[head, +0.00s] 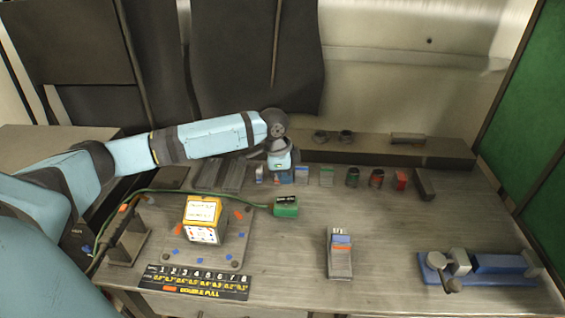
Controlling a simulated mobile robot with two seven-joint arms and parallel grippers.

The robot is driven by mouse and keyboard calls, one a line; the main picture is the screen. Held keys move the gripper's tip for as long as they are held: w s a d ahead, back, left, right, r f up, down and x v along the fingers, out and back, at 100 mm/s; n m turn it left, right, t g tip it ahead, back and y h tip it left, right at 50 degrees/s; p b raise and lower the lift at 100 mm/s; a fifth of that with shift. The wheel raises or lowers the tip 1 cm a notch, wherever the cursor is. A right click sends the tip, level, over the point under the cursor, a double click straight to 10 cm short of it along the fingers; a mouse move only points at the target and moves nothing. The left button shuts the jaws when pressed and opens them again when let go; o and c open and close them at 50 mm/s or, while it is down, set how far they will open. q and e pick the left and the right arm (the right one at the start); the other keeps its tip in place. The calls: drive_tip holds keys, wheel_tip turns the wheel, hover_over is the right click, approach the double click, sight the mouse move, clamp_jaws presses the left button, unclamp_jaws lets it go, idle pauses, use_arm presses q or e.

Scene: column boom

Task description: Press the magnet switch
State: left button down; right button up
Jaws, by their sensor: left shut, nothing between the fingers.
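A yellow and white box (203,220) with printed labels stands on a grey plate (180,255) at the left of the bench. A small green box (286,205) with a dark top lies just right of it, and a green cable runs from it to the left. I cannot tell for sure which of these carries the magnet switch. My left gripper (283,177) points down over the back middle of the bench, behind the green box and apart from it. It is shut and empty; its fingertips are small and hard to make out. My right gripper is not in view.
Small coloured parts, including a red one (401,180), stand in a row before a dark ledge (440,152). A grey block with an orange band (340,255) stands front centre. A blue vise (485,267) is at the right. The bench between them is clear.

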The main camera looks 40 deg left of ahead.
sight(291, 199)
use_arm(q)
drive_tip(key=f, duration=0.3)
drive_tip(key=d+f, duration=0.1)
drive_tip(key=f, duration=0.1)
drive_tip(key=shift+w+f, duration=0.2)
drive_tip(key=shift+w, duration=0.1)
drive_tip(key=shift+f, duration=0.4)
